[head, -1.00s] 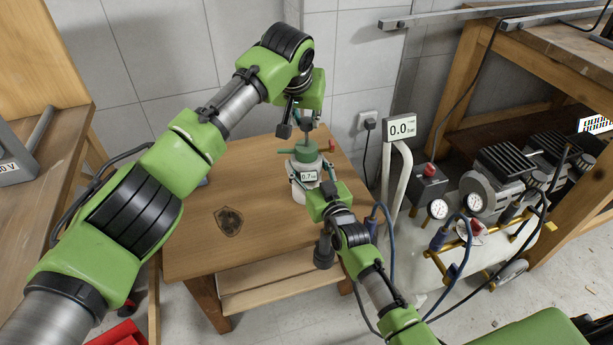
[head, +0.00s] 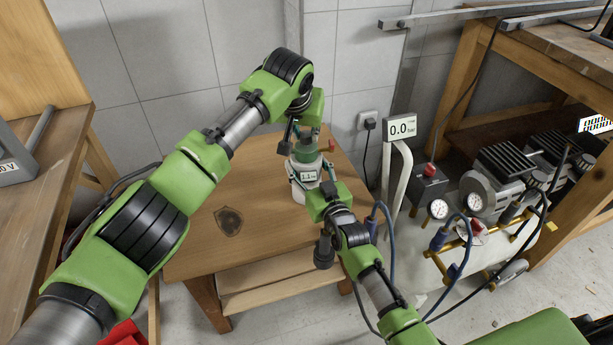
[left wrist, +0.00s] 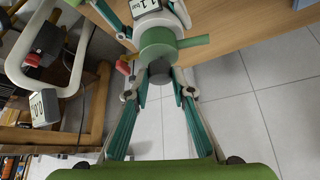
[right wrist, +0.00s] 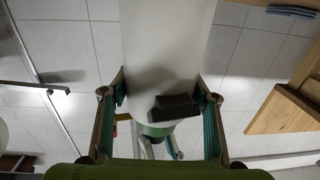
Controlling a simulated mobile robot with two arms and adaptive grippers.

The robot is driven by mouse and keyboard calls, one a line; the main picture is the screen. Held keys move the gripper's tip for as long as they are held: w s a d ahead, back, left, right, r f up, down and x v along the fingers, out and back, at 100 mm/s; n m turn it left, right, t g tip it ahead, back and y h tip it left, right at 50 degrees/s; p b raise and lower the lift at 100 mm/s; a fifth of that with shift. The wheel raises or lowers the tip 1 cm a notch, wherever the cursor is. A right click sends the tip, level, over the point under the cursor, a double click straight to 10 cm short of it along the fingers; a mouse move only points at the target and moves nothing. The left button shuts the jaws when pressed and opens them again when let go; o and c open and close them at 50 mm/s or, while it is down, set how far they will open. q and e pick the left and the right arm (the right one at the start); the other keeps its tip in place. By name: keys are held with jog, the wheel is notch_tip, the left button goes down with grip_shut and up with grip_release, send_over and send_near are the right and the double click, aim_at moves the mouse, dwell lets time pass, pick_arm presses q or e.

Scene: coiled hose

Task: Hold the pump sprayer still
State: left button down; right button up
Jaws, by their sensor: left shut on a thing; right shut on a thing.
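The pump sprayer (head: 298,190) stands upright on the wooden table (head: 185,250), with a white body, a green top (left wrist: 158,42) and a small display (head: 309,176) that seems to read 1.1. My left gripper (head: 307,142) is above it, shut on the dark pump handle (left wrist: 160,72), which shows between its fingers in the left wrist view. The handle is low, close to the green top. My right gripper (head: 322,186) is shut on the sprayer's white body (right wrist: 165,45), with a pad on each side in the right wrist view. The body's near side is partly hidden by this gripper.
A dark shield-shaped mark (head: 229,221) is on the table's left part, which is otherwise clear. To the right stand a post display reading 0.0 (head: 402,129) and a compressor (head: 495,172) with gauges and hoses. A tiled wall is behind.

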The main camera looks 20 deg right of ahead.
pick_arm(q)
jog(key=shift+r, duration=0.1)
jog(key=shift+r, duration=2.85)
jog(key=shift+a+f, duration=0.1)
jog(key=shift+f, duration=2.9)
jog(key=shift+r, duration=0.1)
jog(key=shift+r, duration=1.6)
jog(key=shift+f, duration=0.15)
jog(key=shift+f, duration=1.6)
